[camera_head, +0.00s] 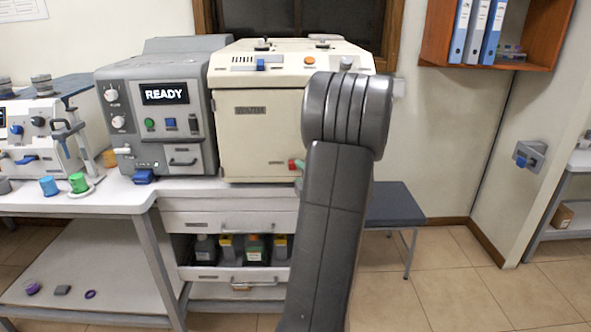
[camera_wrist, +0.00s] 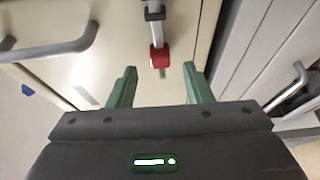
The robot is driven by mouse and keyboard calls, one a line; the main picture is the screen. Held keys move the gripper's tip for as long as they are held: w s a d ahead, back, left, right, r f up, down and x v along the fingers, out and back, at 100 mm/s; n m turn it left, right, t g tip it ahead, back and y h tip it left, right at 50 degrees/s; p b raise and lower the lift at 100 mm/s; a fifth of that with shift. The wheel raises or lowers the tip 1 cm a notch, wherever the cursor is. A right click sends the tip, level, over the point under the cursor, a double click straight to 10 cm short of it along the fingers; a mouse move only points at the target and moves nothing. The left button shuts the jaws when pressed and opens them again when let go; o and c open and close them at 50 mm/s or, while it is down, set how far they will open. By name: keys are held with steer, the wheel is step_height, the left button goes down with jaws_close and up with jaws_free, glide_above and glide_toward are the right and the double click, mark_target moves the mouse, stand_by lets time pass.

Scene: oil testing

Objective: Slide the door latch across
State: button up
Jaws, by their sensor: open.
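The door latch (camera_wrist: 158,57) is a grey sliding bar with a red end, on a cream door (camera_wrist: 118,35). My gripper (camera_wrist: 159,69) is open, its two green fingers on either side of the latch line, with the red end ahead between the fingertips and not clearly touching them. In the head view the cream machine door (camera_head: 252,135) is closed-looking, and the red latch end (camera_head: 293,164) shows at its right edge beside a bit of green finger. My arm hides the rest of the latch and most of the gripper there.
A curved grey handle (camera_wrist: 60,47) stands out at the left of the wrist view, and another metal handle (camera_wrist: 290,88) at the right. A grey machine reading READY (camera_head: 160,120) stands left of the cream one. A stool (camera_head: 396,204) stands to the right, with open floor beyond.

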mark_target(294, 167)
steer(key=shift+x, duration=1.85)
jaws_close()
